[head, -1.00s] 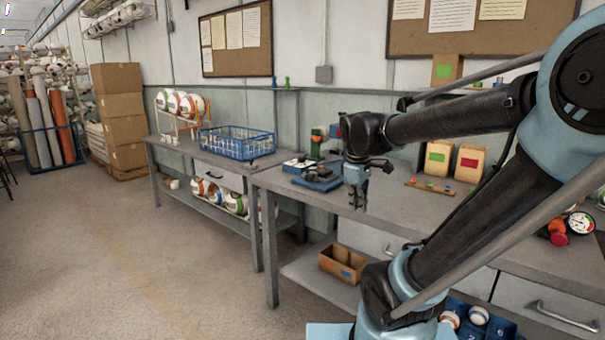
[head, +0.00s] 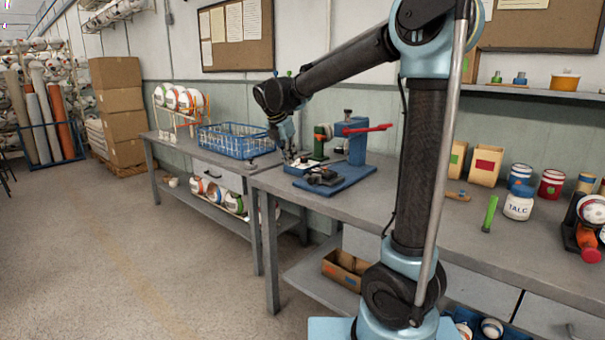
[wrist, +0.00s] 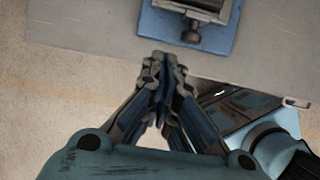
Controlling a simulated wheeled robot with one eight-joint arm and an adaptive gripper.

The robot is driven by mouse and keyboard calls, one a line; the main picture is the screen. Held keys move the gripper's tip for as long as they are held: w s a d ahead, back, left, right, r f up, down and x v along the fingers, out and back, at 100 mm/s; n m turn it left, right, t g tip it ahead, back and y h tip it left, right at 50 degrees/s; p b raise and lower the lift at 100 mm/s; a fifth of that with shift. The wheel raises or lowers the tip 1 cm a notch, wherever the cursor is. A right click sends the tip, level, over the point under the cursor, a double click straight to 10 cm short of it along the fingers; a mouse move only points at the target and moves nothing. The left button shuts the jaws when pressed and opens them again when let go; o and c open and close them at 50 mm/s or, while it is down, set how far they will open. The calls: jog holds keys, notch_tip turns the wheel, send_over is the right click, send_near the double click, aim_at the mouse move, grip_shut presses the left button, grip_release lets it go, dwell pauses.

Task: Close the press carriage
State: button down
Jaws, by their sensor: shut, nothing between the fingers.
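A dark carriage (head: 322,177) sits low at the front left of the base, apart from the upright. In the wrist view the blue base (wrist: 152,25) is at the top, and a dark block with a round-ended knob (wrist: 191,32) lies on it. My gripper (head: 293,160) is just left of the press, pointing down. In the wrist view its fingertips (wrist: 164,60) are together and empty, just off the base's edge.
A blue wire basket (head: 232,142) stands on the bench behind left. A green-based device (head: 320,142) is close behind the press. A talc jar (head: 518,203), a green tube (head: 490,213) and cans are to the right. The bench between is mostly clear.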

aim_at(306, 182)
jog(key=x, duration=1)
jog(key=shift+w, duration=0.1)
jog(key=shift+w+d, duration=0.7)
jog(key=shift+w, duration=0.25)
jog(key=shift+w+d, duration=0.45)
jog(key=shift+w, duration=0.15)
jog(key=shift+w, duration=0.15)
